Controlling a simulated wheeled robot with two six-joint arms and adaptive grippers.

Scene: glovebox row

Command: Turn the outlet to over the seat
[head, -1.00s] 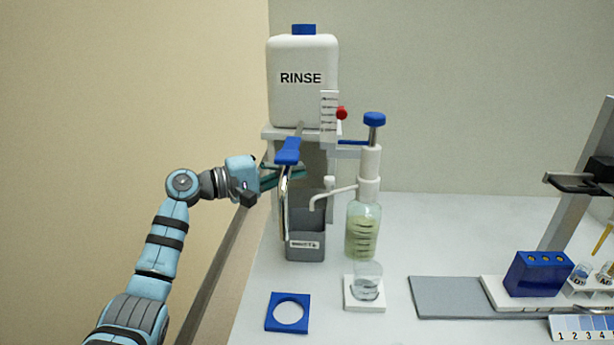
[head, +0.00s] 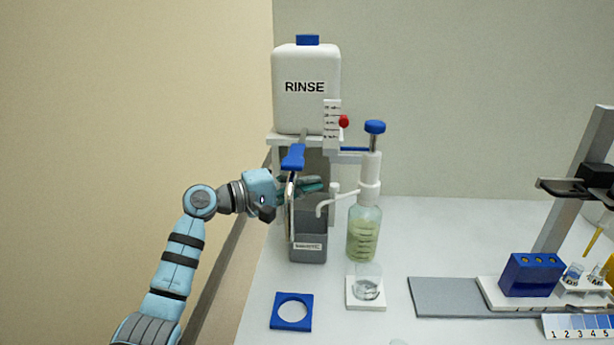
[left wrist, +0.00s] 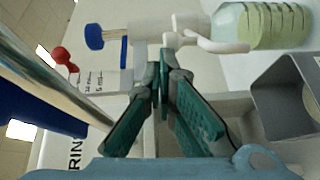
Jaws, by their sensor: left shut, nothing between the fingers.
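The white outlet (head: 338,197) is a thin bent spout on the dispenser bottle (head: 364,240). It points left, with its tip over the grey bin (head: 308,240). The white square seat (head: 365,303) stands in front of the bottle and bears a clear glass beaker (head: 367,285). My left gripper (head: 319,185) is shut and empty behind the metal tube, its tips just left of the outlet's upright stub. In the left wrist view the fingertips (left wrist: 164,62) are close to the outlet (left wrist: 212,42); I cannot tell if they touch. My right gripper is not in view.
A metal tube with a blue handle (head: 293,157) stands close before my left fingers. The RINSE tank (head: 305,100) with a red knob (head: 343,121) is above. A blue square ring (head: 291,325) lies in front. A blue block (head: 531,275) stands right.

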